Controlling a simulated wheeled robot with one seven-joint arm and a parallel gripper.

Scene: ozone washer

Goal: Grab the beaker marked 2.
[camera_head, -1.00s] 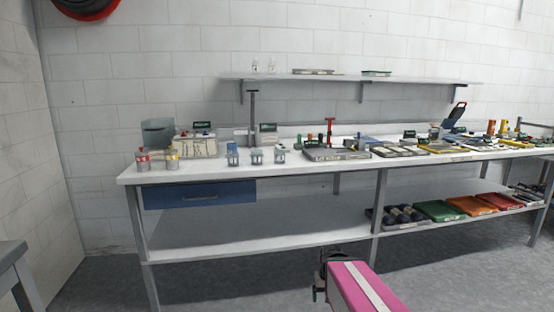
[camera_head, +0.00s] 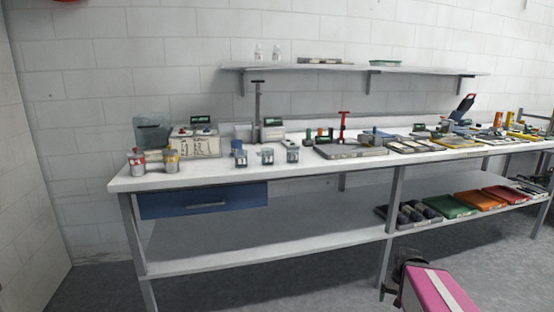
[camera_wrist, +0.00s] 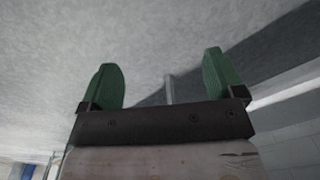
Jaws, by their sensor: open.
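Three small grey-blue beakers stand upright in a row near the front edge of the white workbench (camera_head: 225,177), in the head view. They are the left beaker (camera_head: 240,155), the middle beaker (camera_head: 267,156) and the right beaker (camera_head: 292,152). Any numbers on them are too small to read, so I cannot tell which is marked 2. My gripper (camera_wrist: 162,80) is open and empty, its two green fingers spread apart over grey floor in the wrist view. In the head view my arm's end is at the bottom right, low in front of the bench and well away from the beakers.
Two cans, one red-marked (camera_head: 137,162) and one yellow-marked (camera_head: 172,161), stand left of the beakers. A grey tray (camera_head: 350,151) lies to their right, and a tall dark stand (camera_head: 257,110) rises behind. A blue drawer (camera_head: 203,200) hangs below. The floor before the bench is clear.

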